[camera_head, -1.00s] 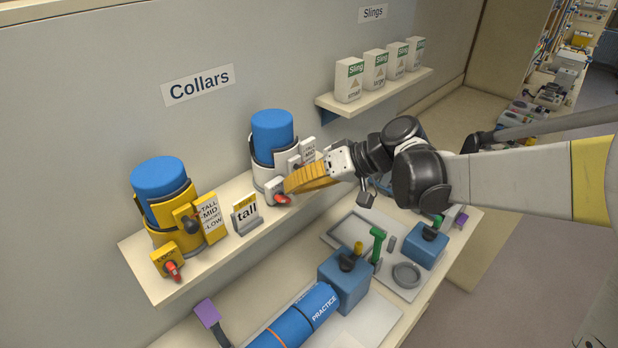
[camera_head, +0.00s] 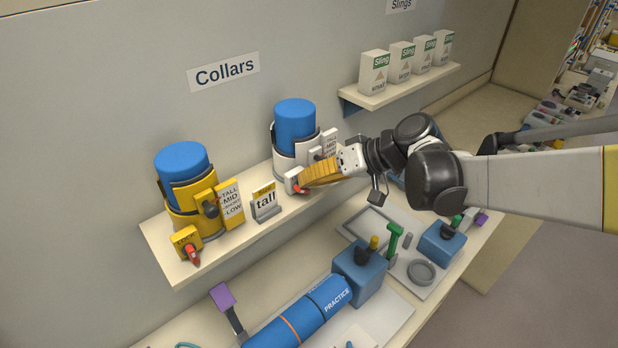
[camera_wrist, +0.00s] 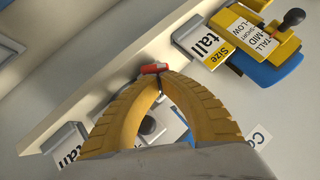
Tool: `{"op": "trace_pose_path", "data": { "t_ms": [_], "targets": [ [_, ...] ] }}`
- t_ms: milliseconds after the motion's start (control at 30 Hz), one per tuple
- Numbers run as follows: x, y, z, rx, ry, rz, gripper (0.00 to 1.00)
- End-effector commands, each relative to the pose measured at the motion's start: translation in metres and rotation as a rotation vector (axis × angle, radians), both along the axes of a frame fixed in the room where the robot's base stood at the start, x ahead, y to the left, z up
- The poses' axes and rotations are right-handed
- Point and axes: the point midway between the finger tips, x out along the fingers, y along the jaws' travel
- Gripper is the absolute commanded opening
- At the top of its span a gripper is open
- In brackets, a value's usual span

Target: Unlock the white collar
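The white collar (camera_head: 285,161) stands around a blue cylinder (camera_head: 294,118) on the shelf in the head view. Its white lock block (camera_head: 291,178) with a red lever (camera_head: 301,190) sits at its front. My gripper (camera_head: 303,185) reaches in from the right, its yellow ribbed fingers at the lever. In the wrist view the fingertips (camera_wrist: 159,77) meet, and the gripper looks shut.
A yellow collar (camera_head: 182,214) with its own lock (camera_head: 187,240) stands left on the shelf (camera_head: 224,243). A "tall" size card (camera_head: 265,203) stands between the collars. Sling boxes (camera_head: 400,68) are behind right. Blue blocks (camera_head: 362,268) and a tray (camera_head: 364,225) lie on the table below.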

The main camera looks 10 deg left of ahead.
Motion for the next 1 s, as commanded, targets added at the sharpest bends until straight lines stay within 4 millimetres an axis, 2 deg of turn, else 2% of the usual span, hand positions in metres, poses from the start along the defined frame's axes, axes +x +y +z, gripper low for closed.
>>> {"op": "trace_pose_path", "data": {
  "t_ms": [467,1000],
  "targets": [
    [-0.004,0.004,-0.001,-0.073,-0.082,0.002,0.0],
    [-0.011,0.01,-0.001,-0.311,-0.35,0.003,0.0]
  ]
}}
